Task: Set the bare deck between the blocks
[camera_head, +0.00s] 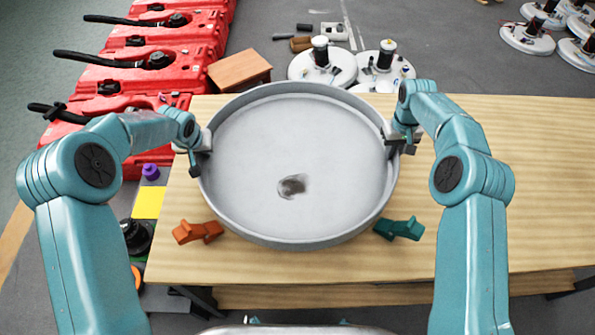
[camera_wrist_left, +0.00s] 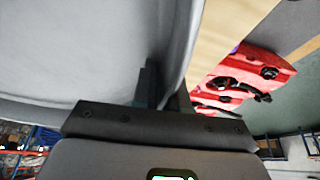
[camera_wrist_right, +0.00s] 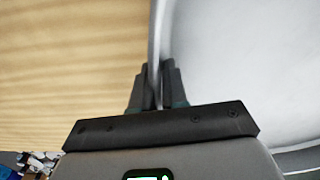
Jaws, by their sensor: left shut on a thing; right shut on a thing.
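The bare deck (camera_head: 300,130) is a wide, shallow, round grey pan with a raised rim and a dark patch in it. My left gripper (camera_head: 203,150) is shut on its left rim; the deck also fills much of the left wrist view (camera_wrist_left: 70,50). My right gripper (camera_head: 393,140) is shut on its right rim; the rim runs between the fingers in the right wrist view (camera_wrist_right: 155,85). An orange block (camera_head: 198,232) is at the deck's front left and a teal block (camera_head: 399,229) at its front right. I cannot tell whether the deck touches the table.
The wooden table (camera_head: 500,190) is clear to the right. Red tanks (camera_head: 170,60) with black hoses stand on the floor at the left. A brown wooden box (camera_head: 240,69) and white round units (camera_head: 322,65) are behind the table.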

